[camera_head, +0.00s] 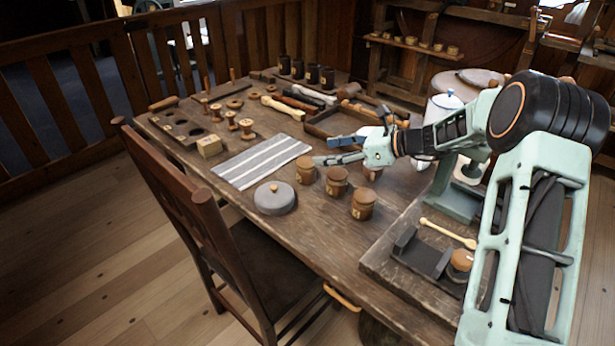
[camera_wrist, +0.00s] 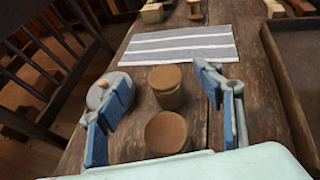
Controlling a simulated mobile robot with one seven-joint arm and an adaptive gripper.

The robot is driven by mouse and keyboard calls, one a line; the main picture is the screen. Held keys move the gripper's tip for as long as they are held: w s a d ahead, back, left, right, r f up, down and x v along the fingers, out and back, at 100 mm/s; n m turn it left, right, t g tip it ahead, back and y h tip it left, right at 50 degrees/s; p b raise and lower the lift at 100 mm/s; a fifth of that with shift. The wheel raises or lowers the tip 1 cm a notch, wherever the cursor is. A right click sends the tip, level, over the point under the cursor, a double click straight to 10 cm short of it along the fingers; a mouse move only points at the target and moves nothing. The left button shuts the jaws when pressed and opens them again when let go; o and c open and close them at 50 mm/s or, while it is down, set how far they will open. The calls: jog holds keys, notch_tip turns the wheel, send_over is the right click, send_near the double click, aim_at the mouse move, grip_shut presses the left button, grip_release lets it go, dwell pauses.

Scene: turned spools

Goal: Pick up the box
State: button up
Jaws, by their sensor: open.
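The box (camera_head: 209,145) is a small, pale wooden block shape near the left side of the table, just beyond the striped cloth. It seems to show at the top edge of the wrist view (camera_wrist: 152,13), partly cut off. My gripper (camera_head: 340,150) is above the table to the right of the cloth, well apart from the box. In the wrist view my gripper (camera_wrist: 163,88) has its blue-padded fingers spread, with nothing held. Two brown lidded jars show between and below them.
The striped cloth (camera_head: 262,161) lies between my gripper and the box. A grey round lidded pot (camera_head: 274,198) and brown jars (camera_head: 336,181) stand near. Wooden spools (camera_head: 247,129) and a holed board (camera_head: 184,127) flank the box. A chair (camera_head: 215,235) stands at the table's near edge.

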aim_at(308, 161)
jog(key=f, duration=0.3)
jog(key=shift+w+a+f, duration=0.15)
jog(key=shift+a+f, duration=0.05)
jog(key=shift+a, duration=0.2)
jog(key=b+x, duration=0.1)
jog(key=x, duration=0.5)
jog(key=shift+w+a+f, duration=0.1)
jog(key=shift+w+a, duration=0.05)
jog(key=shift+a, duration=0.1)
jog(key=shift+c, duration=0.5)
jog(key=c, duration=1.2)
